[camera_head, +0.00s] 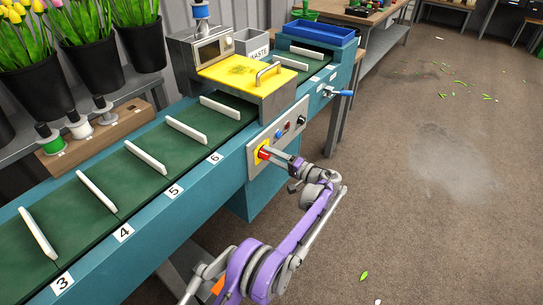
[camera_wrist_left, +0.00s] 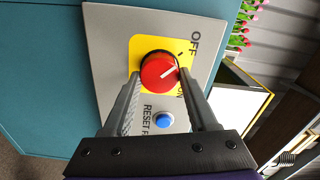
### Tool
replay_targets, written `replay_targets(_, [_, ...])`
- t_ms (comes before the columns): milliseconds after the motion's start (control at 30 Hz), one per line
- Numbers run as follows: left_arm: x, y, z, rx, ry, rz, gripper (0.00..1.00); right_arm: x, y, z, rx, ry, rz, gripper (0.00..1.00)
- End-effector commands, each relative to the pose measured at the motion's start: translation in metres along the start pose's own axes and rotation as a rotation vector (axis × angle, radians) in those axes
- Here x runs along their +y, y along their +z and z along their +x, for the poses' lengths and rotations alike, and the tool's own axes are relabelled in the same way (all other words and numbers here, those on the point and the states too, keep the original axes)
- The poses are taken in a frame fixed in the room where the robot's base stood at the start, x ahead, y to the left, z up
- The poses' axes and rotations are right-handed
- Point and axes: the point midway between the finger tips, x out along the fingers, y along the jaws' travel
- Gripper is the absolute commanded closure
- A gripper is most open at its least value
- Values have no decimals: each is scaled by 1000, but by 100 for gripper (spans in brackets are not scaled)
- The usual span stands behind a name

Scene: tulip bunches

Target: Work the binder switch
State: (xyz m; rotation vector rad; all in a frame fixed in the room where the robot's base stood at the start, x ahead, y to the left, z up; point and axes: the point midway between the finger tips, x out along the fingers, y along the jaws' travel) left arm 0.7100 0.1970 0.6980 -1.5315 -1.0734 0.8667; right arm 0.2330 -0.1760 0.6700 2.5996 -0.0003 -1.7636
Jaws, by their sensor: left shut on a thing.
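The binder switch is a red round knob (camera_wrist_left: 158,72) with a white pointer line, on a yellow plate (camera_wrist_left: 146,43) marked OFF and, partly hidden by a finger, ON. In the wrist view the pointer slants up and to the right, between the two words. My left gripper (camera_wrist_left: 161,75) is shut on the knob, one finger on each side. In the head view the red knob (camera_head: 263,153) sits on the grey panel at the front of the conveyor, with my left gripper (camera_head: 270,155) at it. My right gripper is out of view.
A blue reset button (camera_wrist_left: 163,120) is beside the switch. The binder's yellow cover (camera_head: 240,74) is above the panel. The green belt (camera_head: 145,190) has white dividers. A blue-handled lever (camera_head: 338,92) juts out right of the panel. The floor on the right is open.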

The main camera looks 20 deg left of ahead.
Motion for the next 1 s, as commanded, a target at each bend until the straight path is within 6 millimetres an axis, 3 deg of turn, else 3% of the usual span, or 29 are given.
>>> replay_targets(33, [0, 0, -1, 1, 1, -2, 97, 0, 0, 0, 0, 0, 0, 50])
replay_targets(67, [0, 0, -1, 1, 1, -2, 38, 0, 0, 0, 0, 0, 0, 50])
replay_targets(200, [0, 0, -1, 1, 1, -1, 12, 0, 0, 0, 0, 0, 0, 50])
replay_targets(567, [0, 0, -4, 1, 1, 0, 11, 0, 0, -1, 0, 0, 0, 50])
replay_targets(667, [0, -1, -16, 3, 1, 0, 11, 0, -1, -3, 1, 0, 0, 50])
replay_targets(1000, [-1, -1, -83, 3, 2, 0, 11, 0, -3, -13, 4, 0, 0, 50])
